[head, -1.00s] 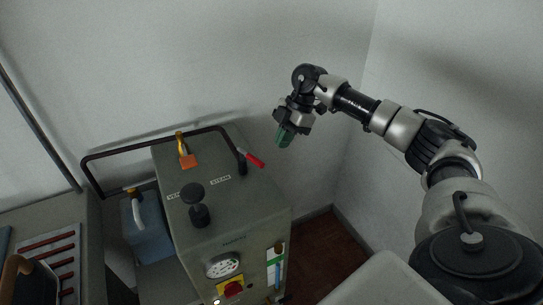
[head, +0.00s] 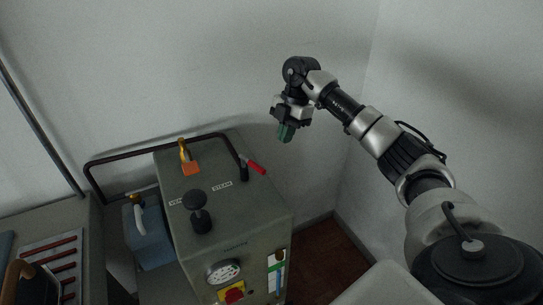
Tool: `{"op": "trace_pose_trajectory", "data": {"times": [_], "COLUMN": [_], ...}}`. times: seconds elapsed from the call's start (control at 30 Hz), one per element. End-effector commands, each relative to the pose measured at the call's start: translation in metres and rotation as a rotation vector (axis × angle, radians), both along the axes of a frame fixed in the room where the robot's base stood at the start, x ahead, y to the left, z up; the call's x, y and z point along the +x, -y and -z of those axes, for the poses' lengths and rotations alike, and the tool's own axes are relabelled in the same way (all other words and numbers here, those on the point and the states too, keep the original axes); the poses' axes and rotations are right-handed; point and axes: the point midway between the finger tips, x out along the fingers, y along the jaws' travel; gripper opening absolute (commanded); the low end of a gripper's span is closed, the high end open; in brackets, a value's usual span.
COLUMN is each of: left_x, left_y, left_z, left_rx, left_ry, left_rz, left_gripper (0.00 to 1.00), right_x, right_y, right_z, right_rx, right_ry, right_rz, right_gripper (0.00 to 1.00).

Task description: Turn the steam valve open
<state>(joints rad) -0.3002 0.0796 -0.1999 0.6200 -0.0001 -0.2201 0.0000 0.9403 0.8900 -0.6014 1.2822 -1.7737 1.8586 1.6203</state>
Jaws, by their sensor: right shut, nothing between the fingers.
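The steam machine is a grey-green metal cabinet (head: 232,205) in the lower middle of the head view. Near its back right top edge is a valve with a black stem and a red lever (head: 253,167), beside a small label. The red lever points to the right and slightly down. My right gripper (head: 286,134), with green fingertips, hangs in the air above and to the right of the lever, apart from it. It is shut and empty. My left gripper is not in view.
A black knob (head: 196,203) stands on the cabinet top, with an orange-tagged fitting (head: 189,163) behind it. A dark rail (head: 150,147) runs along the back. A pressure gauge (head: 223,271) is on the front. A blue container (head: 152,232) stands left. Walls stand behind and right.

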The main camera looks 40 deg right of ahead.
Motion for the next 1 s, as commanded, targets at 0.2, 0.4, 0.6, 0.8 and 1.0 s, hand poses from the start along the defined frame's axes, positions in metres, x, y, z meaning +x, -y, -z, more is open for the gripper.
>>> {"op": "trace_pose_trajectory", "data": {"times": [0.2,0.4,0.6,0.8,1.0], "left_x": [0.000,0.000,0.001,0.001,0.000], "left_y": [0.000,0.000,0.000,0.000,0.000], "left_z": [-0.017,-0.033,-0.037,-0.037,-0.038], "left_rx": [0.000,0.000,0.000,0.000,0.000], "left_ry": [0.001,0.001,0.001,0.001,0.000], "left_rz": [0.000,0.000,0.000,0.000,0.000], "left_gripper": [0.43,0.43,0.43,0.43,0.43], "right_x": [-0.003,-0.007,-0.009,-0.009,-0.006], "right_y": [-0.015,-0.042,-0.053,-0.054,-0.060], "right_z": [0.043,0.050,0.054,0.055,0.054], "right_rx": [0.001,0.001,0.001,0.000,0.001], "right_ry": [-0.005,0.000,0.000,0.002,0.002], "right_rz": [-0.001,-0.002,0.000,0.002,0.008], "right_gripper": [0.00,0.00,0.00,0.00,0.00]}}
